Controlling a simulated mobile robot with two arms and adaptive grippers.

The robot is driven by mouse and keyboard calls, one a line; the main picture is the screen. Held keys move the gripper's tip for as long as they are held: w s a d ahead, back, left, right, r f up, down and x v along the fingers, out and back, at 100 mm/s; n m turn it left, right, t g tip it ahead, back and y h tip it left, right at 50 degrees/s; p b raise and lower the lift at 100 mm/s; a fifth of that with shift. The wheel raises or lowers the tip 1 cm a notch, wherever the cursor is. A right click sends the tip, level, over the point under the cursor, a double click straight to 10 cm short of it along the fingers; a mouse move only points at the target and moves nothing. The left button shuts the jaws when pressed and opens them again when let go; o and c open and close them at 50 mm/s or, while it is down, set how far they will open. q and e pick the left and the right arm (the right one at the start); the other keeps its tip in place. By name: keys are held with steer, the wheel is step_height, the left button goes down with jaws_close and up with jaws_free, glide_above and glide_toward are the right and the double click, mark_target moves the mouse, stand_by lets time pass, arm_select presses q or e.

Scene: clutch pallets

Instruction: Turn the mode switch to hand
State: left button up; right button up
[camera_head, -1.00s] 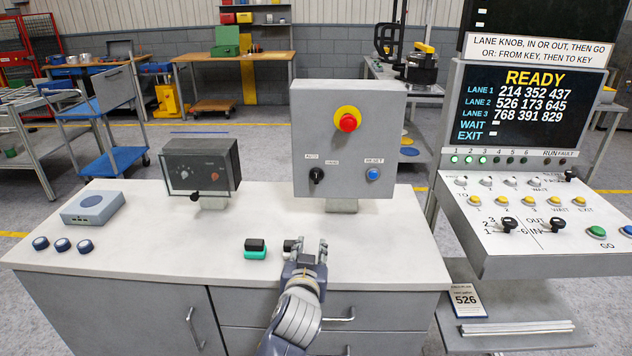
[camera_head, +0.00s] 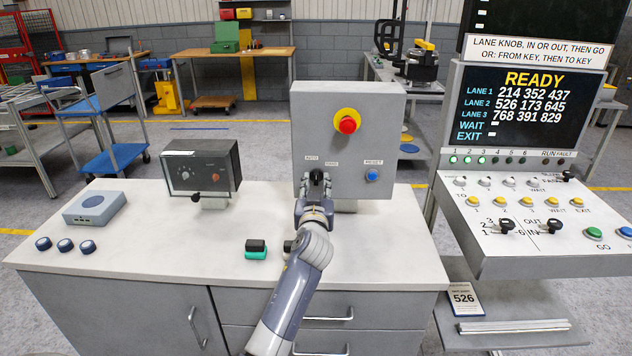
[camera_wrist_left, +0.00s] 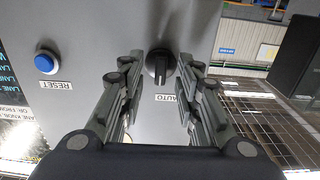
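The mode switch (camera_head: 316,175) is a black rotary knob on the front of the grey control box (camera_head: 378,135), between the AUTO and HAND labels. In the left wrist view the knob (camera_wrist_left: 160,66) shows between the spread fingers, its bar lined up with the AUTO label (camera_wrist_left: 166,97). My left gripper (camera_head: 315,188) is in front of the switch, its fingertips around or just short of the knob. In the wrist view the left gripper (camera_wrist_left: 160,75) is open, with a gap on both sides of the knob. My right gripper is not in view.
A blue RESET button (camera_head: 372,174) is right of the switch, and a red emergency stop (camera_head: 347,124) is above. A dark box with knobs (camera_head: 202,168) stands left on the bench. A black and green block (camera_head: 256,249) lies near the front. The lane console (camera_head: 540,222) is at right.

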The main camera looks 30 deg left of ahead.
arm_select(q)
steer(key=shift+w+a, duration=0.35)
steer(key=shift+w, duration=0.15)
steer(key=c, duration=0.6)
jaws_close()
